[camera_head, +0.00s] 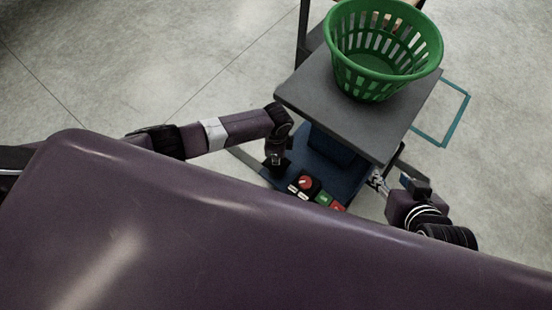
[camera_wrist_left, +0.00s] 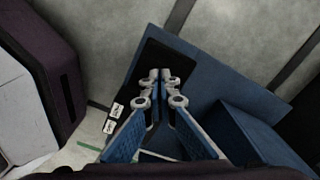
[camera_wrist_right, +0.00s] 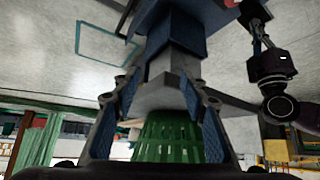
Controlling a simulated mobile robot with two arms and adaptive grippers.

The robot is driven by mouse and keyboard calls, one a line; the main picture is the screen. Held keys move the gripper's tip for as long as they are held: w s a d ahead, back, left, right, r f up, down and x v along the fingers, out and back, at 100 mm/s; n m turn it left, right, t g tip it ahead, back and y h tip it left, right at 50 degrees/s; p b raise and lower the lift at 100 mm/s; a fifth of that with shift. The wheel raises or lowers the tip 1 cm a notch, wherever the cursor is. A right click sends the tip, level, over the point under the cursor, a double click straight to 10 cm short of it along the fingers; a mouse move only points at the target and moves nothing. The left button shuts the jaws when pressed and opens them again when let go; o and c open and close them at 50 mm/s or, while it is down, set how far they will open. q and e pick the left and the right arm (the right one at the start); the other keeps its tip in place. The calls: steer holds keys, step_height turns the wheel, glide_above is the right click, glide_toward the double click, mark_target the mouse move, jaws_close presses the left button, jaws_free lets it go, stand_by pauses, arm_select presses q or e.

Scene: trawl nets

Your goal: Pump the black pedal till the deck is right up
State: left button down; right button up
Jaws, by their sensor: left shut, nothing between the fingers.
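The lift's dark grey deck (camera_head: 350,105) stands raised above its blue base (camera_head: 345,185), with a blue column (camera_head: 332,146) between them. In the left wrist view the black pedal (camera_wrist_left: 150,62) is a flat dark plate on the blue base. My left gripper (camera_head: 276,166) points down over it, shut and empty; its tips (camera_wrist_left: 163,80) overlap the pedal, but I cannot tell if they touch. My right gripper (camera_head: 376,181) is beside the deck's right side. In the right wrist view its fingers (camera_wrist_right: 163,92) are apart, with the deck and column showing between them.
A green slatted basket (camera_head: 381,55) sits on the deck. A red knob (camera_head: 305,182) and green and red buttons (camera_head: 323,198) are at the base's near edge. A teal outline (camera_head: 455,105) marks the floor at right. The floor at left is clear.

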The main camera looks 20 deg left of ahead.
arm_select(q)
steer(key=shift+r+p, duration=1.1)
steer(key=shift+p, duration=0.05)
arm_select(e)
steer(key=s+d+f+g, duration=0.1)
steer(key=s+g, duration=0.1)
steer(key=s, duration=0.3)
steer(key=s+d+f+g+h, duration=0.1)
steer(key=s+d+f+g, duration=0.1)
steer(key=s, duration=0.3)
steer(key=shift+g, duration=0.3)
steer(key=shift+f, duration=0.1)
arm_select(q)
steer(key=shift+r+p, duration=0.65)
steer(key=shift+r, duration=0.05)
step_height(320, 180, up, 3)
steer(key=p, duration=0.3)
steer(key=shift+r+p, duration=0.8)
arm_select(e)
step_height(320, 180, down, 14)
steer(key=g, duration=0.1)
steer(key=shift+w+a+f, duration=0.15)
steer(key=shift+f, duration=0.05)
arm_select(q)
steer(key=shift+d, duration=0.1)
